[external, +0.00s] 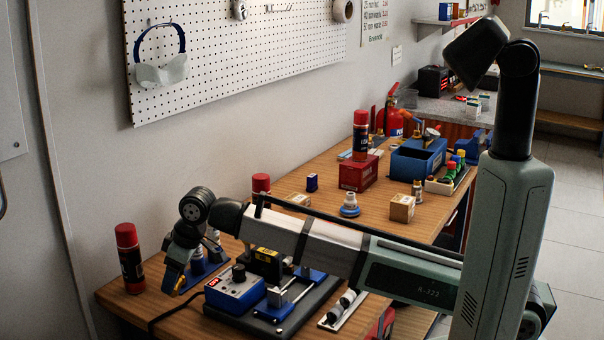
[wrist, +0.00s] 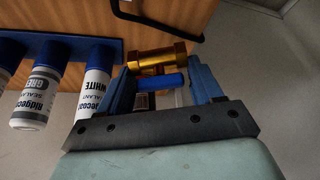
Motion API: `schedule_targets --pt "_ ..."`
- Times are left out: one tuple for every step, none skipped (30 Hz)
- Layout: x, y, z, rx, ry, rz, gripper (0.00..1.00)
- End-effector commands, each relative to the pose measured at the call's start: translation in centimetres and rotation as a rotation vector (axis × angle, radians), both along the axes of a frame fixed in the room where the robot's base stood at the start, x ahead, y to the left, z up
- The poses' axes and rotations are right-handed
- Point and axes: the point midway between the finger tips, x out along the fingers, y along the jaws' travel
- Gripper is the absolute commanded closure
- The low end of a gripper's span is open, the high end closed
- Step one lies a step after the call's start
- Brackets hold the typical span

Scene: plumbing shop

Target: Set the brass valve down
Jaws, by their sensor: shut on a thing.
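In the wrist view the brass valve (wrist: 157,58) is a gold-coloured body lying crosswise, with a blue handle (wrist: 160,82) on the near side. My gripper (wrist: 162,84) is shut on it, with one blue finger on each side of the handle. The brass body sits just beyond the fingertips, in front of the wooden bench (wrist: 182,18). I cannot tell whether it touches the wood. In the external view my gripper (external: 178,272) is low at the bench's near left end, and the valve cannot be made out clearly there.
Sealant tubes (wrist: 97,78) stand in a blue rack (wrist: 72,52) close left of my gripper. The bench edge is close on the right. In the external view a red-capped can (external: 129,258) is left of my gripper, and a blue control box (external: 235,289) is right of it.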

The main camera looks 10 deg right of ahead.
Motion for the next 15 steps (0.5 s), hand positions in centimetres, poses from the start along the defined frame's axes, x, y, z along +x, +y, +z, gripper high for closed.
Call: schedule_targets --pt "-0.1 -0.1 -0.9 -0.002 0.001 0.0 0.7" --pt "0.0 -0.1 -1.3 -0.001 0.0 0.0 0.7" --pt "0.0 -0.1 -1.6 0.0 0.0 0.0 0.7" --pt "0.0 0.0 -1.8 0.0 0.0 0.0 0.7" --pt "0.0 0.0 -2.0 0.0 0.0 0.0 0.7" --pt "0.0 0.0 -2.2 0.0 0.0 0.0 0.7" --pt "0.0 0.0 -2.3 0.0 0.0 0.0 0.7" --pt "0.0 0.0 -2.5 -0.001 0.0 0.0 0.7" --pt "0.0 0.0 -2.8 -0.001 0.0 0.0 0.7" --pt "0.0 0.0 -3.1 -0.001 0.0 0.0 0.7" --pt "0.0 -0.1 -3.4 -0.001 0.0 0.0 0.7" --pt "0.0 -0.1 -3.8 0.0 0.0 0.0 0.7" --pt "0.0 -0.1 -4.2 -0.001 0.0 0.0 0.7" --pt "0.0 -0.1 -4.6 -0.001 0.0 0.0 0.7" --pt "0.0 -0.1 -5.1 -0.002 0.001 0.0 0.7"
